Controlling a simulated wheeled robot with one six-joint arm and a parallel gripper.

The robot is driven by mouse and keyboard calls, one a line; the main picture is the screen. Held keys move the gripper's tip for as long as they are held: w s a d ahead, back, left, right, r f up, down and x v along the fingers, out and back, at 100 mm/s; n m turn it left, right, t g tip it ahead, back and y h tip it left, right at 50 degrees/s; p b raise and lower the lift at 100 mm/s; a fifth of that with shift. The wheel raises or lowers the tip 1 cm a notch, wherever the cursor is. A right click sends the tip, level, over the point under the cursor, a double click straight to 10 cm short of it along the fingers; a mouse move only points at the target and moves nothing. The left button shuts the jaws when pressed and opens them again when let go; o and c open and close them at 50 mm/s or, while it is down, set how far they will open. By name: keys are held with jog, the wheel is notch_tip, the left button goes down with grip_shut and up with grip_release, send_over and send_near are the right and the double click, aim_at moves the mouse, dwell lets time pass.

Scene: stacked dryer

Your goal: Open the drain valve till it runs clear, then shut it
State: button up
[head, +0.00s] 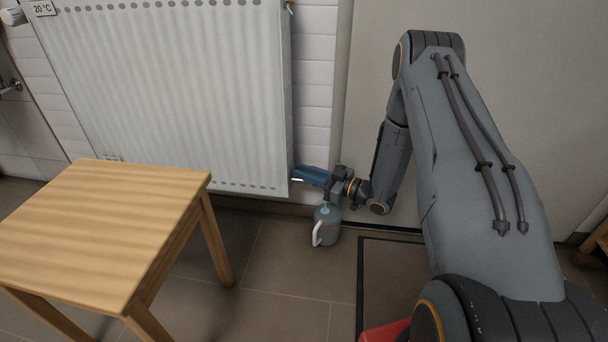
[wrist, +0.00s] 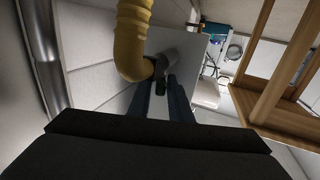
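My gripper (head: 313,176), with blue fingers, is low beside the bottom right corner of the white radiator (head: 170,90). In the wrist view the dark fingers (wrist: 160,104) reach toward a small dark part (wrist: 160,88) beside a grey cylindrical fitting (wrist: 180,68). I cannot tell whether this is the drain valve, or whether the fingers touch it. Whether the gripper is open or shut is unclear. A grey-blue jug (head: 326,230) with a white handle stands upright on the floor just below my gripper. Its contents and any running water cannot be made out.
A wooden table (head: 110,225) stands at the left; its wooden frame also shows in the wrist view (wrist: 265,100). A thick yellow hose (wrist: 134,40) runs close to the fingers in the wrist view. A dark-edged mat (head: 395,270) lies right of the jug. Tiled floor is clear between table and jug.

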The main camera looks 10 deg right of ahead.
jog(key=shift+c, duration=0.3)
grip_shut()
jog(key=shift+a+r+m+t+p, duration=0.1)
jog(key=shift+m+t+p, duration=0.2)
jog(key=shift+p, duration=0.2)
jog(key=m+t+h+p, duration=0.1)
jog(key=p, duration=0.1)
jog(key=m+t+h+p, duration=0.1)
jog(key=h+p, duration=0.1)
jog(key=shift+s+a+r+h, duration=0.1)
jog(key=shift+s+a+h, duration=0.05)
jog(key=shift+h, duration=0.15)
jog(key=m+t+h+p, duration=0.2)
jog(key=m+h+p, duration=0.2)
jog(key=shift+a+t+h, duration=0.1)
jog(key=shift+t+h, duration=0.3)
jog(key=m+h+p, duration=0.1)
jog(key=h, duration=0.2)
jog(key=m+h+p, duration=0.1)
jog(key=m+h, duration=0.1)
jog(key=h, duration=0.1)
jog(key=shift+m+t+p, duration=0.3)
jog(key=shift+m+g+h+p, duration=0.6)
jog(key=shift+m+h, duration=1.3)
jog(key=shift+h, duration=1)
